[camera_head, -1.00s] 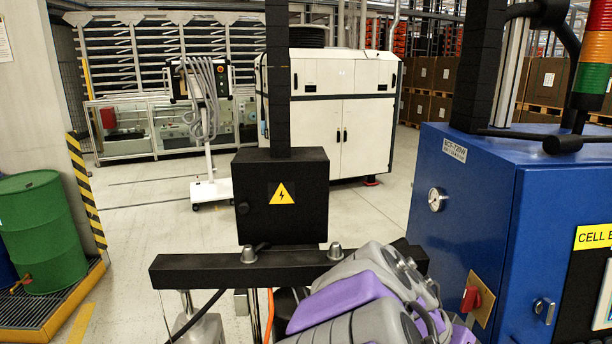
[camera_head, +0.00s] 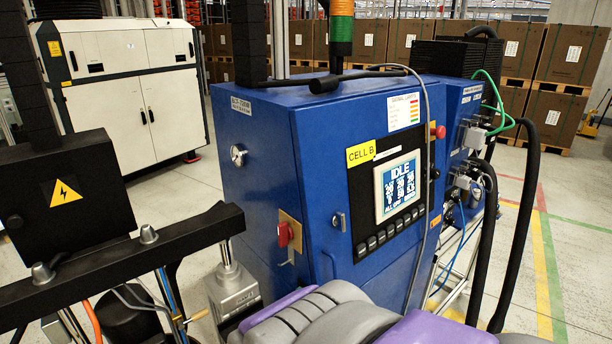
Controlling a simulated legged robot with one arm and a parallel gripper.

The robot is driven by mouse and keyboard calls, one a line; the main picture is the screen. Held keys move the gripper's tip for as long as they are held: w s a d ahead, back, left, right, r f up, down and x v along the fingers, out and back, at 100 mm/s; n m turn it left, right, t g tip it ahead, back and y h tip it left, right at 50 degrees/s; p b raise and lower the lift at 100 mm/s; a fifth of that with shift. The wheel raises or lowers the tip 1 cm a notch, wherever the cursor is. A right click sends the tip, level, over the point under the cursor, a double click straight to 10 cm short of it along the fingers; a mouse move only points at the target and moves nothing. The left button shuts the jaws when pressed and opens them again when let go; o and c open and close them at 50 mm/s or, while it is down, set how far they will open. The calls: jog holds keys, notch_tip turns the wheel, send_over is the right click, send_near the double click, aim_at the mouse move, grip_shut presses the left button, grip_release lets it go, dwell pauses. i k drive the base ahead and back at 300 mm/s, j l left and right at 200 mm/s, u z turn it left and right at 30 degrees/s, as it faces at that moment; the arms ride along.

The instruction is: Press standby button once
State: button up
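The blue cabinet (camera_head: 262,165) with a yellow "CELL B" label stands in the middle of the view. Its front carries a black panel with a lit screen (camera_head: 398,186) reading "IDLE". A row of several small dark buttons (camera_head: 391,232) runs under the screen. Their labels are too small to read, so I cannot tell which is standby. A red button (camera_head: 440,132) sits at the upper right of the cabinet. My grey and purple arm parts fill the bottom of the view, in front of and below the cabinet. My gripper is not visible.
A red rotary switch (camera_head: 284,234) is on the cabinet's left face. A black box (camera_head: 65,190) with a warning sign and a black beam (camera_head: 125,262) stand at the left. Black hoses (camera_head: 526,210) hang at the right. Open floor (camera_head: 580,270) lies beyond them.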

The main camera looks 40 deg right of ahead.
aim_at(381, 236)
jog(key=z, duration=1.65)
